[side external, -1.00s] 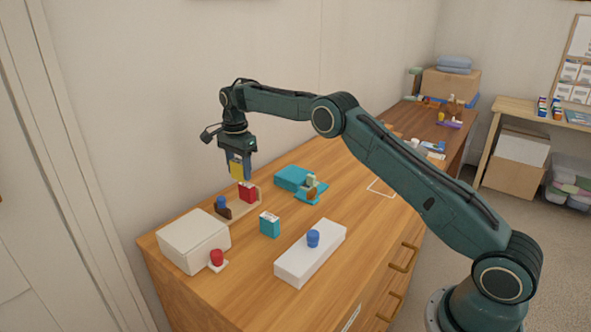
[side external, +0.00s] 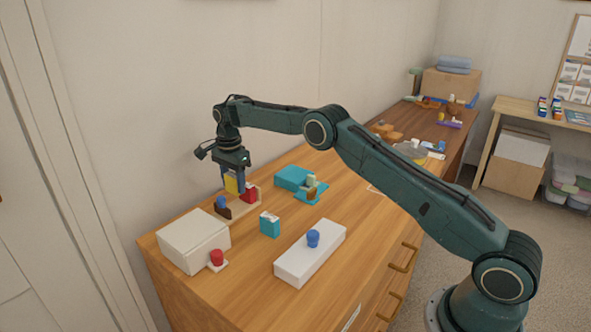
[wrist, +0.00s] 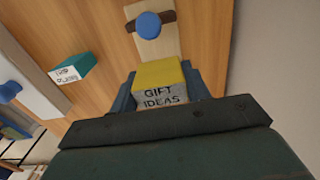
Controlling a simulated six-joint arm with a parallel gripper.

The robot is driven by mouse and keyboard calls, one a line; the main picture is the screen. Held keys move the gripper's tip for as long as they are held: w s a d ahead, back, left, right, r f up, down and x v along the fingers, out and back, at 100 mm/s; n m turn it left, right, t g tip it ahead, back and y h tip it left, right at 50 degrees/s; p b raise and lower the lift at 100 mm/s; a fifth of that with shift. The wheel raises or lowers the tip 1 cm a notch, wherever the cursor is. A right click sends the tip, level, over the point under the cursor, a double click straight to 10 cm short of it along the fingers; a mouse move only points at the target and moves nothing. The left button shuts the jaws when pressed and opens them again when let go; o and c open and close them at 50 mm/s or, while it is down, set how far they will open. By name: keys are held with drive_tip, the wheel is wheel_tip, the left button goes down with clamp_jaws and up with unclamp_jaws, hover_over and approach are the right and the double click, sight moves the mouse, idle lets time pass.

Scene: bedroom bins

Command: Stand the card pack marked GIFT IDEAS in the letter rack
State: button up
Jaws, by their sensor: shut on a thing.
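My gripper (side external: 232,181) is shut on the yellow card pack (side external: 231,186). In the wrist view the pack (wrist: 158,76) sits between the two blue fingers and its near end reads GIFT IDEAS. The rack (wrist: 153,45) shows a pale base in the wrist view, with a dark brown piece and blue knob (wrist: 149,25) at one end. The red pack is not visible there.
A white box (side external: 194,240) and a red knob (side external: 216,257) stand in front of the rack. A teal pack (side external: 269,224), a white block with a blue knob (side external: 310,255) and a teal box (side external: 292,178) stand to the right. The wall is close behind.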

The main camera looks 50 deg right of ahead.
sight(233, 175)
drive_tip(key=shift+f, duration=2.6)
drive_tip(key=shift+f, duration=0.1)
drive_tip(key=o, duration=1)
wheel_tip(233, 175, up, 11)
drive_tip(key=shift+r, duration=0.65)
drive_tip(key=shift+r, duration=0.1)
